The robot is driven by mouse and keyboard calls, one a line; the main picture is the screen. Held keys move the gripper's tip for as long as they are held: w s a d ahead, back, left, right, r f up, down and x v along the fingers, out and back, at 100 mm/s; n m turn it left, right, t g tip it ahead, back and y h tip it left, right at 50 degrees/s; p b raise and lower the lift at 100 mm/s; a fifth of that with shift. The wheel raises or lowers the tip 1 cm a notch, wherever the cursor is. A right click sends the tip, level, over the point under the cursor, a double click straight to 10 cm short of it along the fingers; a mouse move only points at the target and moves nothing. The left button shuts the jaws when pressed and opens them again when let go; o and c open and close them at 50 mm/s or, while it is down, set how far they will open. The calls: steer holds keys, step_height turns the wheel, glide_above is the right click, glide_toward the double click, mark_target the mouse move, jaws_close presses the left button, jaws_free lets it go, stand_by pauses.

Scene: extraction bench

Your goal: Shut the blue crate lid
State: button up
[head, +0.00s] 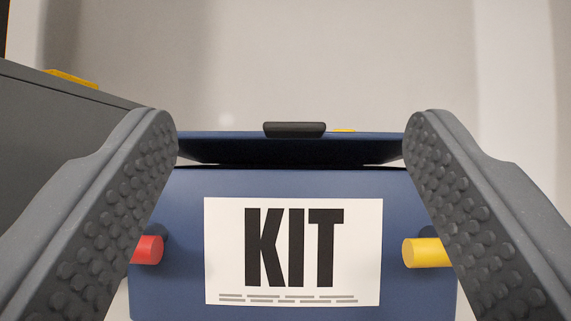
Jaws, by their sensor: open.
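The blue crate (168,205) is straight ahead in the head view, with a white KIT label (294,250) on its front. Its blue lid (225,147) shows as a narrow strip above the front wall, with a dark gap under its edge, so it looks ajar. A dark handle (294,129) sits at the middle of the lid's edge. My gripper (289,122) is open and empty. Its two fingers frame the crate at left and right and hide parts of its sides. Whether the fingers touch the crate cannot be told.
A red peg (149,250) and a yellow peg (427,253) stick out of the crate's front, partly behind my fingers. A dark grey surface (50,130) with a yellow piece (70,78) on it stands at the left. A plain pale area lies beyond the lid.

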steer(key=shift+d+r+h, duration=0.15)
steer(key=shift+d+h, duration=0.1)
steer(key=shift+h, duration=0.05)
steer(key=c, duration=0.7)
steer(key=r+p, duration=0.1)
steer(key=w+r+p, duration=0.1)
steer(key=shift+w+g+p, duration=0.25)
steer(key=shift+g+p, duration=0.15)
jaws_close()
steer(key=w+r+g+p, duration=0.3)
steer(key=r+g+p, duration=0.8)
steer(key=p, duration=1)
steer(key=w+f, duration=0.7)
steer(key=w, duration=0.2)
steer(key=shift+a+f, duration=0.15)
steer(key=shift+a, duration=0.2)
